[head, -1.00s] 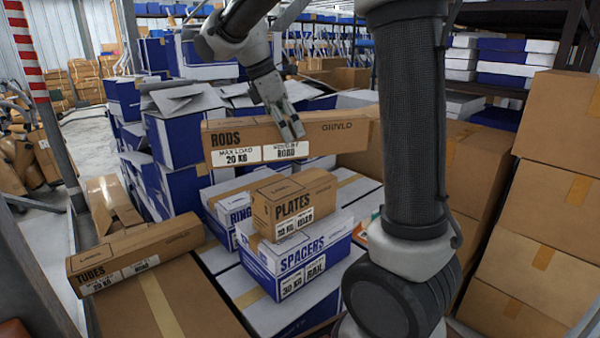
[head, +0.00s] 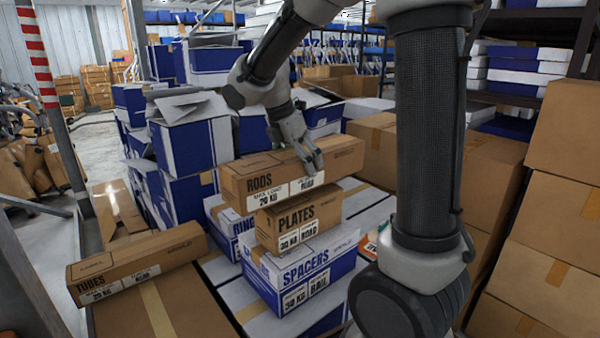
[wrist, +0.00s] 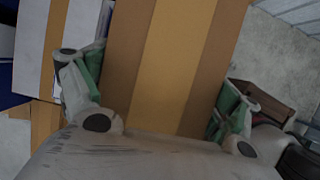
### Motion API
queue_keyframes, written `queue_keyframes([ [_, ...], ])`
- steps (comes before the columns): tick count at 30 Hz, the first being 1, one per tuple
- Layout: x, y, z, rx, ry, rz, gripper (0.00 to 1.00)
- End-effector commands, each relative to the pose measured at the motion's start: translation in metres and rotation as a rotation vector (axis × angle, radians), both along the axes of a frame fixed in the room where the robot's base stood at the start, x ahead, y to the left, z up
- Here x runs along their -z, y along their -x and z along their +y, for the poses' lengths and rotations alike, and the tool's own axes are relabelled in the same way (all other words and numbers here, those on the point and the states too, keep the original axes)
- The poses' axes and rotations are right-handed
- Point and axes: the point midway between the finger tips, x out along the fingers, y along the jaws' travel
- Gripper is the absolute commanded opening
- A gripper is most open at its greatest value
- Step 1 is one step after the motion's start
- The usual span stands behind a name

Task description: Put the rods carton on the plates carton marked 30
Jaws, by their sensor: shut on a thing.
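The rods carton (head: 345,158) is a long brown box marked MAX LOAD 20 KG. My gripper (head: 312,165) is shut on it near its middle. In the wrist view the green-padded fingers of my gripper (wrist: 160,100) sit on both sides of the rods carton (wrist: 165,60), which has a tan tape strip. The plates carton (head: 322,212), brown and marked 30 KG, is directly below the rods carton. The rods carton appears level over its top; I cannot tell whether they touch. The plates carton rests on the blue and white spacers carton (head: 330,268).
A blue and white rings carton (head: 228,218) stands behind the plates carton. A long brown tubes carton (head: 140,262) lies at the left. Blue and white cartons (head: 195,140) are stacked at the back left. Large brown boxes (head: 545,210) form a wall at the right.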

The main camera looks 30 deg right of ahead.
Motion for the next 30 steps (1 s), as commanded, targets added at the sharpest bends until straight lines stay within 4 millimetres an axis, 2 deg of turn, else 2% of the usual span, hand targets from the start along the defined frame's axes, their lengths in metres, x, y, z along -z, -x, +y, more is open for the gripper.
queue_keyframes([
  [7,0.030,0.000,0.000,-0.001,0.001,0.001,0.32],
  [18,0.034,0.000,0.000,0.000,0.000,0.000,0.32],
  [19,0.034,0.000,0.000,0.001,-0.001,0.001,0.94],
  [20,0.034,0.000,0.000,0.001,-0.001,0.001,1.00],
  [30,0.033,0.000,0.000,0.001,0.000,0.001,1.00],
])
